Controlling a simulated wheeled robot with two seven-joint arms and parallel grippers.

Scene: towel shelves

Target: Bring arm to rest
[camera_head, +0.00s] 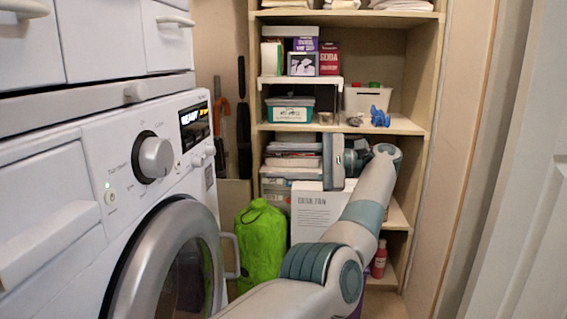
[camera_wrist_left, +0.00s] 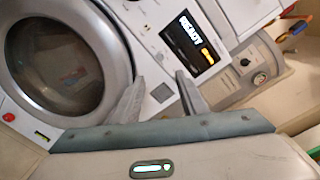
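My left arm (camera_head: 350,232) reaches up and to the right in the head view, in front of the towel shelves (camera_head: 437,75). Its left gripper (camera_head: 334,162) is raised at the height of the middle shelves, and the fingers are hard to make out there. In the left wrist view, the left gripper (camera_wrist_left: 160,78) shows its two fingers apart with nothing between them. It faces the washing machine (camera_head: 150,210). The machine's lit display (camera_wrist_left: 188,42) lies beyond the fingertips. My right gripper is not in view.
A green bag (camera_head: 261,243) stands between the machine and the shelves. A white fan box (camera_head: 312,212) is behind my arm. A door (camera_head: 525,200) is at the right.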

